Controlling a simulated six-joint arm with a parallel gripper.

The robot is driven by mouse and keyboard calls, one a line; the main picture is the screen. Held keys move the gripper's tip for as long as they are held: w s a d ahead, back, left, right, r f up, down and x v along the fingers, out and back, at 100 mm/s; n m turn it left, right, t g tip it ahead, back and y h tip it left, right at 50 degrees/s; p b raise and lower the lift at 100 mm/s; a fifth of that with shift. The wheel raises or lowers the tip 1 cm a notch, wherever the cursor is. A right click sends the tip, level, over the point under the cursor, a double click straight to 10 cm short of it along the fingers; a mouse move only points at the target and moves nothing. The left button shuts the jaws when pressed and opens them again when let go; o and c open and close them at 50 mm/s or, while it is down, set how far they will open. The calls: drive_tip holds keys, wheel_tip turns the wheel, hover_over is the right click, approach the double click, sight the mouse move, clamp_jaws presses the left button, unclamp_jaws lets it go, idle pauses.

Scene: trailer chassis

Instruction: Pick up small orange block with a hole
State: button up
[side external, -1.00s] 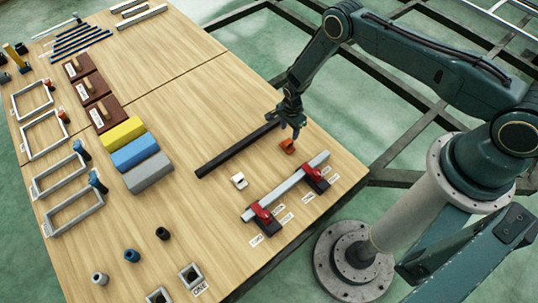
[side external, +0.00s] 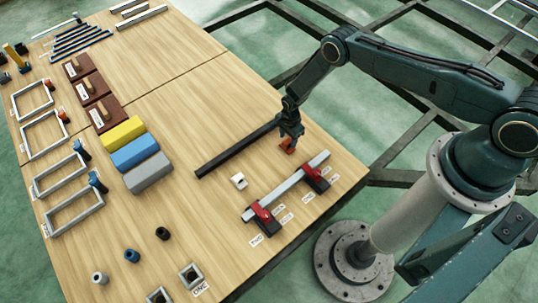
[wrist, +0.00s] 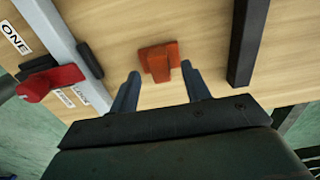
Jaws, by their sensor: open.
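The small orange block (side external: 287,146) lies on the wooden table near the right end of the black bar. In the wrist view the orange block (wrist: 158,61) sits just ahead of my gripper, roughly midway between its two fingers; its hole cannot be made out. My gripper (side external: 291,138) points down over the block in the side view and partly covers it. In the wrist view my gripper (wrist: 162,80) has its two blue-grey fingers spread wide and empty. I cannot tell whether the fingertips are level with the block.
A long black bar (side external: 235,152) lies left of the block. A grey bar (side external: 292,184) with red clamps (side external: 262,212) lies in front. A small white block (side external: 239,181) lies on the table (side external: 205,215). Yellow, blue and grey blocks (side external: 135,155) stand farther left.

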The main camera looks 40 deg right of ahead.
drive_tip(key=shift+f, duration=0.65)
clamp_jaws()
